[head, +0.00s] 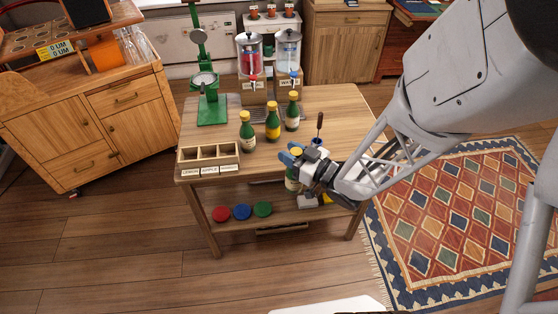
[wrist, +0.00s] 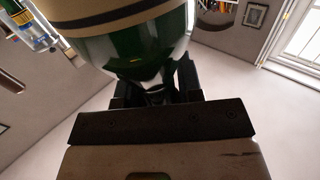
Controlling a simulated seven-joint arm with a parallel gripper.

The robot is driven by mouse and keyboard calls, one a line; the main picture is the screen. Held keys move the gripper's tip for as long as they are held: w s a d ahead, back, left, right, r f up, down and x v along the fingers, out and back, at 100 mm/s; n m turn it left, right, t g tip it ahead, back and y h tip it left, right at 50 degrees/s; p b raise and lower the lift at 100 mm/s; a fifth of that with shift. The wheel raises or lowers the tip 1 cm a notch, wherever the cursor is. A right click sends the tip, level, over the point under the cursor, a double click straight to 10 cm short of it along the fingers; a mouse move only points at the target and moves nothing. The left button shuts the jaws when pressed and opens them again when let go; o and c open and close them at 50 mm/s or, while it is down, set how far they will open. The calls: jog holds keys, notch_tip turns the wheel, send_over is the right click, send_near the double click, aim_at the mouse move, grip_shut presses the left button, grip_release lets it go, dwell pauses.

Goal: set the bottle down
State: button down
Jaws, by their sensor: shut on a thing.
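My gripper (head: 294,161) is shut on a green bottle with a cream label (head: 291,184) and a yellow cap, at the front of the wooden table (head: 345,100). The bottle looks about upright and overlaps the table's front edge in the picture. I cannot tell whether its base touches anything. In the wrist view the bottle's dark green glass (wrist: 140,55) fills the top middle, with its narrow part between the fingers. The fingers hide part of it in the head view.
Three similar bottles stand on the table: left (head: 247,131), middle (head: 272,122) and right (head: 292,111). A labelled wooden tray (head: 208,157) is at the front left. A green press (head: 209,100) and two dispensers (head: 249,60) stand behind. A screwdriver-like tool (head: 318,130) stands near my gripper.

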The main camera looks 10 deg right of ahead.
jog(key=shift+w, duration=0.1)
jog(key=w+a+f, duration=0.1)
jog(key=w+a, duration=0.1)
jog(key=w, duration=1.3)
jog(key=shift+f, duration=0.2)
jog(key=shift+a, duration=0.1)
jog(key=shift+w+f, duration=0.2)
jog(key=shift+f, duration=0.7)
jog(key=shift+w+f, duration=0.15)
jog(key=shift+f, duration=0.85)
jog(key=c, duration=0.8)
grip_release()
jog(key=shift+v, duration=5.95)
